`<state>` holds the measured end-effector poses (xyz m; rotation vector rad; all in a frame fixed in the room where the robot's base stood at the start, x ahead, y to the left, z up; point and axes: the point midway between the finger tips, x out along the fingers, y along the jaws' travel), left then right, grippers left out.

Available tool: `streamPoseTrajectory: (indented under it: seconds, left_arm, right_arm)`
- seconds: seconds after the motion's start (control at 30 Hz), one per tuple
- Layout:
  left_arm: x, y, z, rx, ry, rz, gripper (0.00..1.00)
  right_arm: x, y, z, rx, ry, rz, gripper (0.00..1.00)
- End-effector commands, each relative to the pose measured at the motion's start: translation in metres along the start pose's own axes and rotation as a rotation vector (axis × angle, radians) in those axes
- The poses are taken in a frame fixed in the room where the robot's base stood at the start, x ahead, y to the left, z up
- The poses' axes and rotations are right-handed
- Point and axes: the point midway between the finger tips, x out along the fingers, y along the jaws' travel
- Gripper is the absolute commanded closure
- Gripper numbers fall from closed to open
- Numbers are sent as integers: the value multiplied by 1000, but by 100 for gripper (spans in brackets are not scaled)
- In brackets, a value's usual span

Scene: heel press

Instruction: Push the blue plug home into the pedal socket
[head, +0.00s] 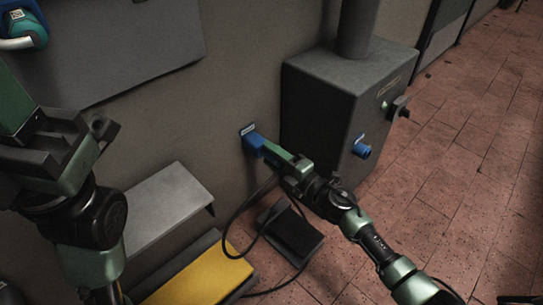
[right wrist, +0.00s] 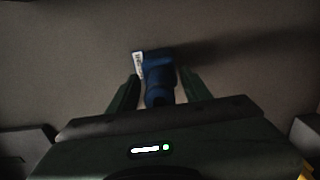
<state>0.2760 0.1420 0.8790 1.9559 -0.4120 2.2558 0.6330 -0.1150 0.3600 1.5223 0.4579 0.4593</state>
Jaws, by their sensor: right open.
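The blue plug (head: 254,142) is at the grey wall beside a small white label, with a dark cable hanging below it. The socket itself is hidden behind the plug, so I cannot tell how deep the plug sits. My right gripper (head: 272,154) is open around the plug's rear. In the right wrist view the plug (right wrist: 159,78) stands between the two green fingers, with a gap visible on each side. My left gripper (head: 65,140) is raised at the left, away from the plug; its jaw opening is unclear.
A grey box (head: 335,105) with a blue connector (head: 361,149) and a dark knob stands right of the plug. Below are a black pedal (head: 291,234), a loose cable, a grey ledge (head: 165,205) and a yellow-topped block (head: 200,278). Tiled floor at right is clear.

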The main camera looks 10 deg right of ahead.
Motion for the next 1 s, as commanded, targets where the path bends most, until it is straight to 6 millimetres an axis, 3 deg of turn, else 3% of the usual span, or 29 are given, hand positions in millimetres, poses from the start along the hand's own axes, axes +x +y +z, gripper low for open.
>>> streamPoseTrajectory:
  seconds: [0.43, 0.6, 1.0]
  left_arm:
    - [-4, -1, 2, -2, -13, -5, 64]
    - [-4, -1, 3, -2, -16, -5, 64]
    - [-2, 0, 3, -1, -12, -3, 64]
  right_arm:
    - [0, 0, 0, 0, 0, 0, 51]
    - [0, 0, 0, 0, 0, 0, 99]
    - [0, 0, 0, 0, 0, 0, 100]
